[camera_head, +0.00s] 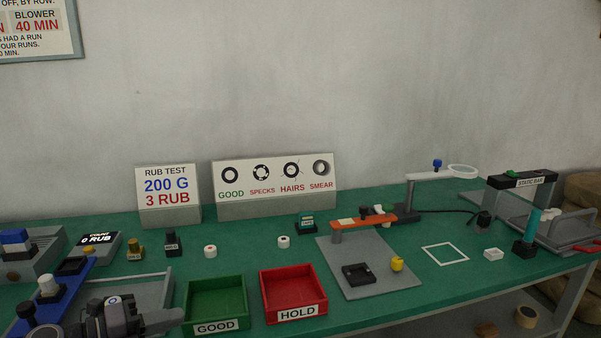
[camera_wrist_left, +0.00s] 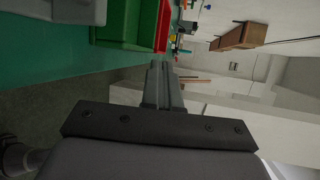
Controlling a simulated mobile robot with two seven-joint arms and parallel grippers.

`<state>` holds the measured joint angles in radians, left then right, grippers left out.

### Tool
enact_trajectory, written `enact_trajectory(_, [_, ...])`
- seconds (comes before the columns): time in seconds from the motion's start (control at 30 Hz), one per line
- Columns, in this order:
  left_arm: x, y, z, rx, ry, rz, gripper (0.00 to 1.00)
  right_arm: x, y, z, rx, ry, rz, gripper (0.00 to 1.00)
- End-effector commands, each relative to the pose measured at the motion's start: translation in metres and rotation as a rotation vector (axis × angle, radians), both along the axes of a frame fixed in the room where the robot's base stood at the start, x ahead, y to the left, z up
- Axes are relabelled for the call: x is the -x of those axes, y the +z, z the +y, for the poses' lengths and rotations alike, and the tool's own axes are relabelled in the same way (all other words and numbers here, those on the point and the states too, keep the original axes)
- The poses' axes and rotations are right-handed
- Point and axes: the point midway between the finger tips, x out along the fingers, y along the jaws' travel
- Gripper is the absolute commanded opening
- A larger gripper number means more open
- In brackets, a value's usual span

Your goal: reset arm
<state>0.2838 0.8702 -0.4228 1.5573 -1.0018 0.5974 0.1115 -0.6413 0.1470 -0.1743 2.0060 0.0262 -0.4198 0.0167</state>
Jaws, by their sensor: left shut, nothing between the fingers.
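My left gripper (camera_head: 165,318) is at the lower left of the head view, beside the left wall of the green GOOD tray (camera_head: 217,328). In the left wrist view its two fingers (camera_wrist_left: 161,72) are together and empty, with the tray walls beyond them. An orange arm (camera_head: 376,220) spans a grey plate (camera_head: 369,281) at the right centre of the table, well apart from my gripper. A black square holder (camera_head: 358,274) and a yellow knob (camera_head: 397,264) sit on that plate. My right gripper is not in view.
The red HOLD tray (camera_head: 296,313) stands right of the GOOD tray. Small bottles and white-topped pieces (camera_head: 210,251) stand behind the trays. A ring magnifier (camera_head: 463,171) and a static bar (camera_head: 522,181) are at the right. A white square outline (camera_head: 445,262) lies on clear green table.

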Motion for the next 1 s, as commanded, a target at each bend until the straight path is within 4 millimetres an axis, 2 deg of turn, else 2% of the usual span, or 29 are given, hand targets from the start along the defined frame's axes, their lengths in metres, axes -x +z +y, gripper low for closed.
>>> enact_trajectory(0.03, [0.010,-0.009,-0.020,0.125,0.039,0.038,0.00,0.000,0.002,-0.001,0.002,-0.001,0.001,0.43])
enact_trajectory(0.1, [0.020,-0.017,-0.037,0.284,0.114,0.092,0.00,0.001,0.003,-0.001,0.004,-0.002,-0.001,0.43])
enact_trajectory(0.2, [0.037,-0.033,-0.052,0.497,0.247,0.192,0.00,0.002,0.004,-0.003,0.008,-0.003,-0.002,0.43])
enact_trajectory(0.37, [0.073,-0.070,-0.060,0.795,0.506,0.409,0.00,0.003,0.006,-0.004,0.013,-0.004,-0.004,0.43])
enact_trajectory(0.5, [0.118,-0.112,-0.062,1.009,0.764,0.640,0.00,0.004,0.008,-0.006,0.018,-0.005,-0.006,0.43])
enact_trajectory(0.63, [0.167,-0.146,-0.066,1.151,0.978,0.851,0.00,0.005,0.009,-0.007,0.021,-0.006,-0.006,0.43])
enact_trajectory(0.7, [0.189,-0.160,-0.069,1.201,1.068,0.943,0.00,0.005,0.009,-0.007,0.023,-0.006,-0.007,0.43])
enact_trajectory(0.8, [0.213,-0.172,-0.073,1.247,1.154,1.038,0.00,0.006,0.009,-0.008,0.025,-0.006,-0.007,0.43])
enact_trajectory(0.9, [0.225,-0.177,-0.075,1.267,1.197,1.085,0.00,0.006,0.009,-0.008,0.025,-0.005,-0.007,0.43])
enact_trajectory(1.0, [0.227,-0.179,-0.076,1.274,1.207,1.098,0.00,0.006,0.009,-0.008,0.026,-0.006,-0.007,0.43])
